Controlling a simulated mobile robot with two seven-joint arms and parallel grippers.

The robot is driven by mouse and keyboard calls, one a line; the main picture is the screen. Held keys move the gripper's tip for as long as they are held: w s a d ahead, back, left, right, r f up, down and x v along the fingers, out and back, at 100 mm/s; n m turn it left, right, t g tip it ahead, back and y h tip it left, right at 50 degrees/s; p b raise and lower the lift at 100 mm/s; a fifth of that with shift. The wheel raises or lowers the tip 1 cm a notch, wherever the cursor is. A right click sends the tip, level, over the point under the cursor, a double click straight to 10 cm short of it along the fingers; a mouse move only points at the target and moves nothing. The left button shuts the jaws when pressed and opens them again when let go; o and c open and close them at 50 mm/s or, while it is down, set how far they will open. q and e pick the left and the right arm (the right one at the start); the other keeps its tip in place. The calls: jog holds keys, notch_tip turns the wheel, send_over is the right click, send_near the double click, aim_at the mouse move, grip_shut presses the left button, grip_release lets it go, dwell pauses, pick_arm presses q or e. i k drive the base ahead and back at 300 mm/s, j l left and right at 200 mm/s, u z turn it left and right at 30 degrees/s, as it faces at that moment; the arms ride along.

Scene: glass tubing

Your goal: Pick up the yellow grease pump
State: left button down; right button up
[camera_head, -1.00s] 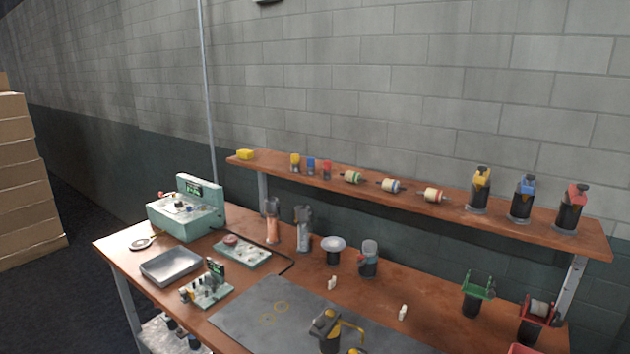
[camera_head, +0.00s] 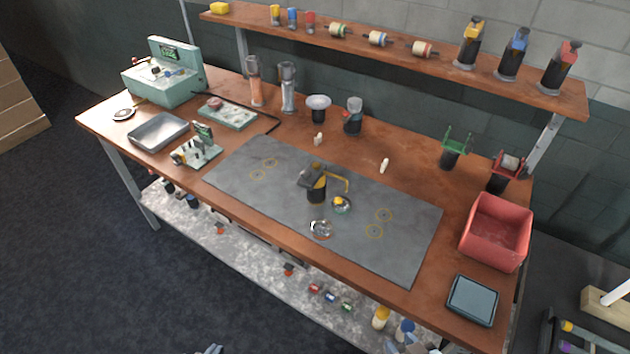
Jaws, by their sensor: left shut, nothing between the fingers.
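A pump with a yellow top and dark body (camera_head: 469,44) stands upright on the raised wooden shelf, left of similar blue-topped (camera_head: 513,57) and red-topped (camera_head: 560,70) ones. A dark device with a yellow bent arm (camera_head: 316,186) stands on the grey mat. The tip of my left gripper (camera_head: 211,349) shows at the bottom edge, shut and empty, far from both. Grey parts at the bottom edge right of centre may be my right gripper (camera_head: 419,348); its fingers cannot be made out.
The grey mat (camera_head: 255,205) covers the bench's middle. A red bin (camera_head: 495,232) and a blue-grey tray (camera_head: 472,300) are at right. A green machine (camera_head: 160,75) and metal tray (camera_head: 158,132) are at left. Loose items lie on the lower shelf. Floor is clear at lower left.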

aim_at(324, 193)
jog(key=j+z, duration=0.1)
jog(key=z, duration=0.35)
jog(key=i+j+z, duration=0.15)
jog(key=j+z, duration=0.15)
jog(key=j, duration=0.2)
jog(key=i+j+z, duration=0.1)
jog(key=j+z, duration=0.2)
jog(key=j, duration=0.2)
jog(key=j+z, duration=0.25)
jog(key=j, duration=2.7)
jog(key=i, duration=0.05)
